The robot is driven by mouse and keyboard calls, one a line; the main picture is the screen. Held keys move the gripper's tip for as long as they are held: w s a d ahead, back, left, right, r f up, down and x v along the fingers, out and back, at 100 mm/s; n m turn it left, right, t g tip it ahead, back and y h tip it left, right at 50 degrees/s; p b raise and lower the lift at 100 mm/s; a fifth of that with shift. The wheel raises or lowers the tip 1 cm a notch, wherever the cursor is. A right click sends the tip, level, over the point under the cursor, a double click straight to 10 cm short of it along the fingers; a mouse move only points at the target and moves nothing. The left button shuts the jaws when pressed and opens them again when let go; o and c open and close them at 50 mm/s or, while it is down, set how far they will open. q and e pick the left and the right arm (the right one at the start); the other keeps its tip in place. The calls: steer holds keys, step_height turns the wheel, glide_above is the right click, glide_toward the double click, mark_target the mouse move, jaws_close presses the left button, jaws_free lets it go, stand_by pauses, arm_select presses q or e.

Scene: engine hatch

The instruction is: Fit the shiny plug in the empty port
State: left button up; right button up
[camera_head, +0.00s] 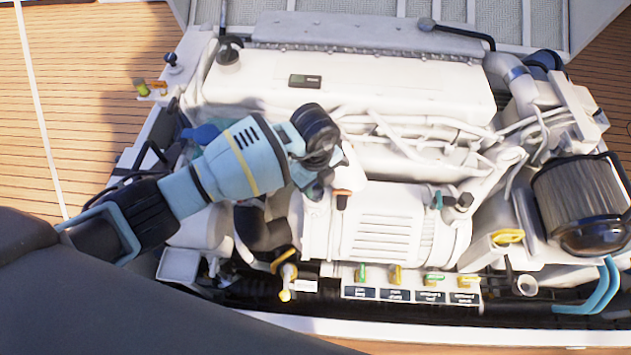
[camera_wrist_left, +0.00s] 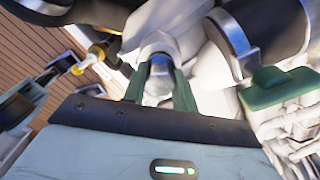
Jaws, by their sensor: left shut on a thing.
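My left gripper (camera_head: 322,182) reaches in from the left over the middle of the white engine, and its jaws are mostly hidden behind the wrist. In the left wrist view its two green fingers (camera_wrist_left: 160,82) are shut on a shiny metal plug (camera_wrist_left: 158,70). The plug stands between the fingertips, just in front of a pale round engine part; I cannot tell whether they touch. In the head view I cannot make out the plug for sure. I cannot identify the empty port with certainty.
The white engine (camera_head: 385,85) fills the bay. A row of coloured valves (camera_head: 396,274) sits above dark labels at its front. A yellow-tipped fitting (camera_head: 286,284) stands at the front left. A ribbed dark filter (camera_head: 580,200) is at the right. Wooden deck (camera_head: 90,80) lies left.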

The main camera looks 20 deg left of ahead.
arm_select(q)
steer(key=shift+f, duration=0.25)
stand_by(0.5)
steer(key=o, duration=1.1)
